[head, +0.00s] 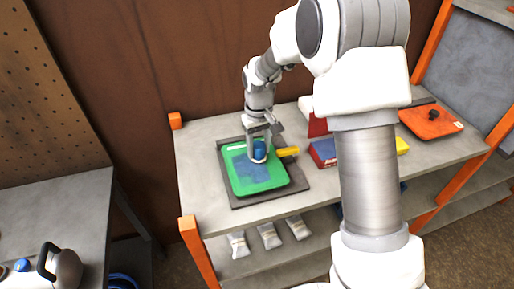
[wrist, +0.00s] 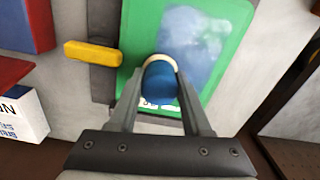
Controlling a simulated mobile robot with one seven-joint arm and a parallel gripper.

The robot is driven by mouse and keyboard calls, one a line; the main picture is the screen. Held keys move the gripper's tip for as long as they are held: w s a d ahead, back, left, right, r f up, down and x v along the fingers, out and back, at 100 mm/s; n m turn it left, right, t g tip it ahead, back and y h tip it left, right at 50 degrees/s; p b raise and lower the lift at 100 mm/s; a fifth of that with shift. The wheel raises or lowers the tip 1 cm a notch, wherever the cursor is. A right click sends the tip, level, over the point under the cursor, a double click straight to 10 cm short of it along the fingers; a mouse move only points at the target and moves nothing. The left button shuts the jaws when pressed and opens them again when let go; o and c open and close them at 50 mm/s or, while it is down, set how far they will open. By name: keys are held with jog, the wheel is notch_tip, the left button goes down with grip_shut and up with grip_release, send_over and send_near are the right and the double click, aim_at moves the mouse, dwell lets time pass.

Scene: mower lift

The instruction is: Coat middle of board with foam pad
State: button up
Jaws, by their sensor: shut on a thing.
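The green board (head: 281,182) lies on a dark mat (head: 295,192) on the grey bench, with a blue coated patch (head: 259,172) across its middle. In the wrist view the board (wrist: 140,35) shows a cloudy blue patch (wrist: 192,42). My gripper (head: 258,156) is shut on a blue foam pad with a pale rim; the pad (wrist: 161,84) shows between the fingers (wrist: 160,92) in the wrist view. The pad is over the board beside the patch's edge in the wrist view; I cannot tell whether it touches.
A yellow bar (head: 289,151) sticks out at the board's right side. Red and blue boxes (head: 322,152) stand further right, and an orange board (head: 430,121) lies at the bench's far right. Several pale packets (head: 269,236) lie on the shelf below. A pegboard (head: 45,90) stands at the left.

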aim_at(262, 144)
jog(key=shift+w+d, duration=0.1)
jog(key=shift+d, duration=0.3)
jog(key=r, duration=0.1)
jog(key=r+p, duration=0.1)
jog(key=shift+w+d+r, duration=0.15)
jog(key=shift+d+r, duration=0.1)
jog(key=shift+r, duration=0.05)
jog(key=shift+a+r+p, duration=0.15)
jog(key=shift+r+p, duration=0.1)
jog(key=shift+p, duration=0.1)
jog(key=shift+r+p, duration=1.6)
jog(key=shift+r, duration=0.9)
